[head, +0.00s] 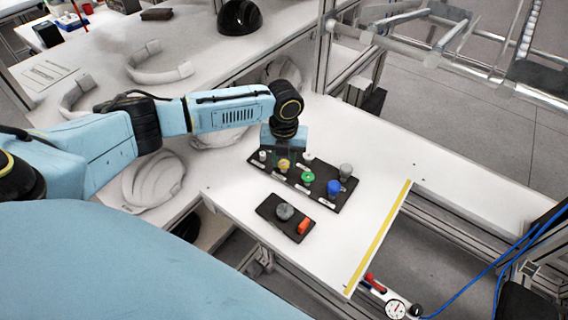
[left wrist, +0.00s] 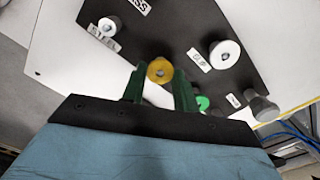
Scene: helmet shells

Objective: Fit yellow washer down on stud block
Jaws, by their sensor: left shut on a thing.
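The black stud block (head: 316,195) lies on the white table and carries several coloured and grey pieces on studs. It also shows in the left wrist view (left wrist: 175,25), with white labels on it. My left gripper (head: 284,158) points down over its left part. The yellow washer (head: 284,166) is below the gripper. In the left wrist view the washer (left wrist: 160,70) sits between the two green fingertips, and my left gripper (left wrist: 160,85) is shut on it. A pale round centre shows in its hole. I cannot tell whether it touches the block. My right gripper is not in view.
Close to the washer stand a green piece (head: 308,177) and white pieces (head: 308,157); a blue piece (head: 334,188) and grey cylinder (head: 346,170) are farther right. A small black tray (head: 268,207) holds a grey knob and an orange piece. The table's right side is clear.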

